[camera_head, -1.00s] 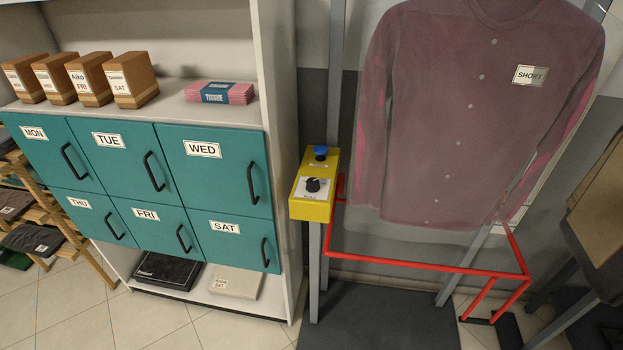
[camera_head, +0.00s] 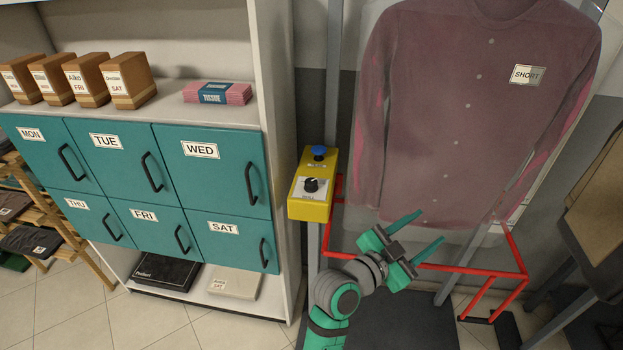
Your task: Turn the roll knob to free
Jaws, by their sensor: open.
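The roll knob (camera_head: 311,185) is a black dial on a white plate on the yellow control box (camera_head: 312,207). Its pointer mark and the small lettering are too small to read. A blue button (camera_head: 319,152) sits behind the knob on the same box. My gripper (camera_head: 431,228) is open and empty, with two green fingers apart. It is to the right of and below the box, in front of the red frame and the lower edge of the shirt. It appears well apart from the knob.
A bagged maroon shirt (camera_head: 476,110) tagged SHORT hangs to the right of the box. A red bar frame (camera_head: 505,273) runs below it. A cabinet with teal doors (camera_head: 212,164) stands at the left, close to the box. Space in front of the box looks clear.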

